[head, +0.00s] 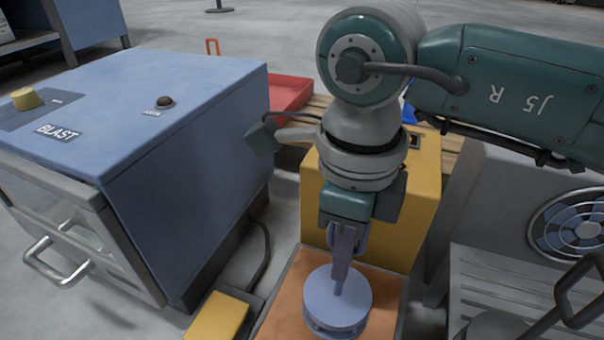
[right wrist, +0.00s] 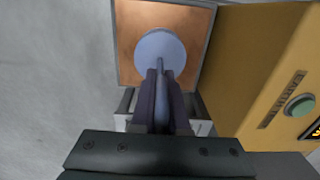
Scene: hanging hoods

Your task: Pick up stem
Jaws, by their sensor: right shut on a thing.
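The stem (head: 339,286) is a thin upright blue-grey post rising from a round blue-grey disc (head: 337,303) with a lower part showing beneath it. My right gripper (head: 342,268) points down with its fingers shut on the stem, just above the disc. In the right wrist view, the stem (right wrist: 160,66) stands between the two dark fingers (right wrist: 160,82), with the disc (right wrist: 160,46) beyond them. The disc is over the orange plate (head: 284,308); I cannot tell whether it touches it. My left gripper is not in view.
A blue cabinet marked BLAST (head: 190,105) stands at left. A yellow box (head: 423,185) stands close behind the orange plate. A grey unit with a fan (head: 500,205) is at right. A small yellow block (head: 218,318) lies at front, and a red tray (head: 290,92) behind.

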